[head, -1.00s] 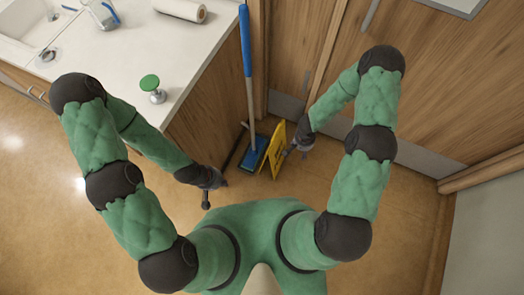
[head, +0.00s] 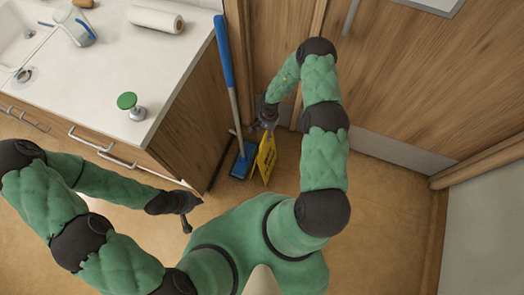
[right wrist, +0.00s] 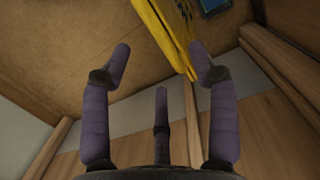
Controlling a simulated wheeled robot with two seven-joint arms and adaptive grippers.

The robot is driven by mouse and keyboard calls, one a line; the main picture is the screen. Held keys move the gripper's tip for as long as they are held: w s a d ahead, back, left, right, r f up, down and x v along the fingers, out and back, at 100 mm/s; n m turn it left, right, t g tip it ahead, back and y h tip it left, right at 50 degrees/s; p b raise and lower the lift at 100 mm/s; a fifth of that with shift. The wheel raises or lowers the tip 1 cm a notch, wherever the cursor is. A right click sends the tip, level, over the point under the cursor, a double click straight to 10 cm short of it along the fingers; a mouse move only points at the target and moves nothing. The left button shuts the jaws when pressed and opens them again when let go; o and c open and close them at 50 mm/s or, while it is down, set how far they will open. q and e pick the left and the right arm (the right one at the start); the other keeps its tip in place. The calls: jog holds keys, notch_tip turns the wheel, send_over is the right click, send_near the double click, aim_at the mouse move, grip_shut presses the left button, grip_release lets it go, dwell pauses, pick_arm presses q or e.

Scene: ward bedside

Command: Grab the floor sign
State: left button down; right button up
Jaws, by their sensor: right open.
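The yellow floor sign (head: 266,158) stands on the floor beside the blue mop, near the wooden door. In the right wrist view the sign (right wrist: 160,32) reaches down from the top, with its end near the right fingertip. My right gripper (head: 265,122) is at the upper end of the sign in the head view. In the right wrist view my right gripper (right wrist: 160,65) has its fingers spread, and the sign's end lies between them, nearer the right finger. It is not closed on it. My left gripper (head: 187,214) is low beside the cabinet, away from the sign; its fingers are too small to read.
A mop with a blue handle (head: 223,50) leans beside the sign, its blue head (head: 242,162) on the floor. The white counter (head: 90,75) holds a paper towel roll (head: 155,19), a green-topped object (head: 128,101) and a bottle (head: 75,25). Floor at right is clear.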

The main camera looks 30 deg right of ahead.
notch_tip(320, 180, down, 4)
jog(key=shift+s+a+b, duration=0.15)
jog(key=shift+b, duration=0.55)
jog(key=f+b, duration=0.1)
jog(key=f, duration=0.1)
jog(key=a+f+b, duration=0.1)
jog(key=f+b, duration=0.1)
jog(key=f, duration=0.1)
jog(key=shift+s, duration=0.2)
jog(key=shift+r, duration=0.15)
grip_shut()
